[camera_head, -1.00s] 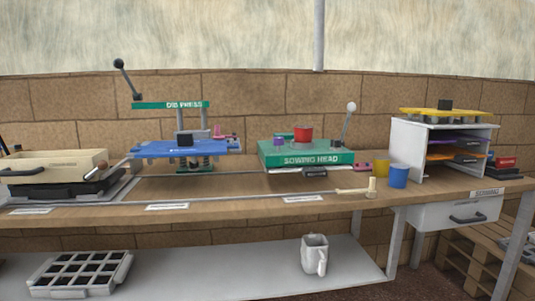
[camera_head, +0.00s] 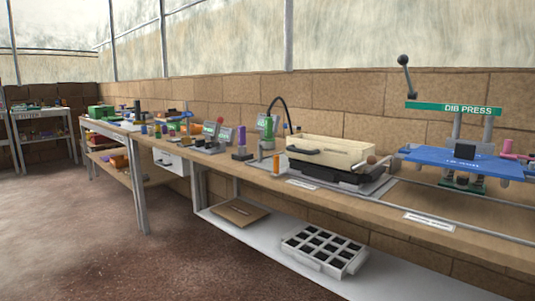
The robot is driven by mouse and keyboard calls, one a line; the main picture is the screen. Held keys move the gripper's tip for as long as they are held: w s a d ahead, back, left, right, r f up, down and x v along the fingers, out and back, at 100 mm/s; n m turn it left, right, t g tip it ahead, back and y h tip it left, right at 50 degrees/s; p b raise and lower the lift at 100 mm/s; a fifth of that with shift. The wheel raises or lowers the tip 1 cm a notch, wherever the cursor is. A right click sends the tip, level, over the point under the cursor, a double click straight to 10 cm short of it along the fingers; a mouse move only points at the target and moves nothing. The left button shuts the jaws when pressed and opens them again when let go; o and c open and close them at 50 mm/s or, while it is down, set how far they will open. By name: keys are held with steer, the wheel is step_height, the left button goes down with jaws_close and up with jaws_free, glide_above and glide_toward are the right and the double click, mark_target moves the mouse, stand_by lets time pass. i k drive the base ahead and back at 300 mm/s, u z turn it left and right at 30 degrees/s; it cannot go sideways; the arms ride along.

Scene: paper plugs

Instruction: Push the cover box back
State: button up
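A cream box with a dark handle on its front (camera_head: 325,153), which looks like the cover box, sits on a black base (camera_head: 330,173) on the wooden bench. A small brown knob shows at its right end. Its label is too small to read here. The blue plate (camera_head: 455,161) of the dib press (camera_head: 455,108) stands to its right, with a lever up at the back. My gripper does not show in this view.
The long bench (camera_head: 345,200) carries small tools and screens left of the box. A lower shelf holds a cell tray (camera_head: 324,250) and a brown flat piece (camera_head: 240,211). Open floor (camera_head: 130,235) lies at the left.

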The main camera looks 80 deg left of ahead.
mark_target(341, 154)
steer(key=u, duration=1.85)
